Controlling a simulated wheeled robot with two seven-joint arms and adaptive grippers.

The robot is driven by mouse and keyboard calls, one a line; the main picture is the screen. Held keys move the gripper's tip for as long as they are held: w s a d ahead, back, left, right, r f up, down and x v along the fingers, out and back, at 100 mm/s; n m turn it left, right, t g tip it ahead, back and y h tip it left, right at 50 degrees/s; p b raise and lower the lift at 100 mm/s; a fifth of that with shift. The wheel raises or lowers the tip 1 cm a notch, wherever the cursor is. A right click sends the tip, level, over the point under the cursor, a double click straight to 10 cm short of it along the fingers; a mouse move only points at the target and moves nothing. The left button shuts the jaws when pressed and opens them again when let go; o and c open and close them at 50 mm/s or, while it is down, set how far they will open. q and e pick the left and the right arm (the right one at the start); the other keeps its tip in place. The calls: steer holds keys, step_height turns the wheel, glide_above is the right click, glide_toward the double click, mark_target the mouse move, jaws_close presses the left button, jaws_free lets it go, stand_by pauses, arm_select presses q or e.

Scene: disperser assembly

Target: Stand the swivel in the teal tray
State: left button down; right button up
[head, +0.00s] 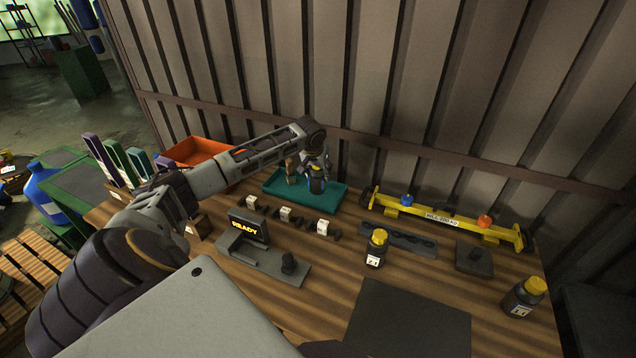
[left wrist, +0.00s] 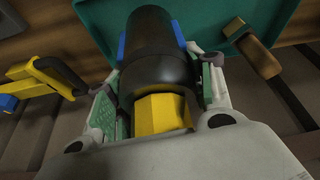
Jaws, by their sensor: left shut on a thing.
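The swivel, a black cylinder (left wrist: 150,50) with a yellow faceted end and blue patches on its sides, is between the fingers of my left gripper (left wrist: 162,100). In the head view the left gripper (head: 316,164) is shut on the swivel (head: 317,186) at the right half of the teal tray (head: 275,186). The swivel looks about upright there; I cannot tell whether its lower end touches the tray floor. The tray also shows behind it in the left wrist view (left wrist: 215,15). My right gripper is not in view.
A brown-handled tool (head: 291,171) is in the tray's left part, close beside the gripper. An orange bin (head: 195,150) stands left of the tray. A yellow bar rack (head: 450,219) is to the right. Small white-fronted blocks (head: 287,214) and a yellow-capped bottle (head: 376,247) stand in front.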

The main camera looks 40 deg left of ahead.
mark_target(315, 170)
arm_select(q)
steer(key=shift+f, duration=0.1)
stand_by(0.3)
steer(key=shift+f, duration=2.4)
steer(key=c, duration=0.6)
jaws_free()
steer(key=shift+f, duration=0.1)
steer(key=shift+v, duration=6.1)
steer(key=shift+s+f, duration=0.1)
